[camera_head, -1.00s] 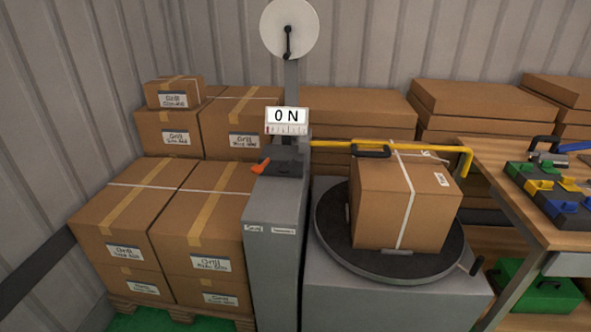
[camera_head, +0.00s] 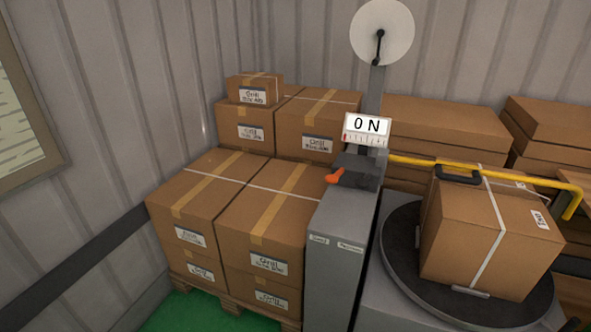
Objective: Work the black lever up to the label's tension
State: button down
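A strapping machine with a grey column (camera_head: 338,245) stands right of centre in the head view. Its display (camera_head: 367,128) reads "0 N", with a small scale below it. A dark tensioner head (camera_head: 357,169) with an orange handle (camera_head: 334,178) sits on top of the column. A short black lever-like grip (camera_head: 458,175) sits at the yellow bar by the strapped box; I cannot tell if it is the task's lever. The strapped box (camera_head: 480,245) rests on the round turntable (camera_head: 402,262), and its label (camera_head: 540,219) is too small to read. My gripper is not in view.
Stacked cartons (camera_head: 215,205) on a pallet fill the left of the column. More cartons (camera_head: 440,125) stand behind. A yellow bar (camera_head: 535,180) reaches out over the box. A strap reel (camera_head: 382,32) is above. Green floor (camera_head: 195,312) shows at bottom left.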

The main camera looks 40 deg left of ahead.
aim_at(361, 183)
jog(key=u, duration=0.9)
jog(key=i, duration=0.85)
jog(key=u, duration=0.75)
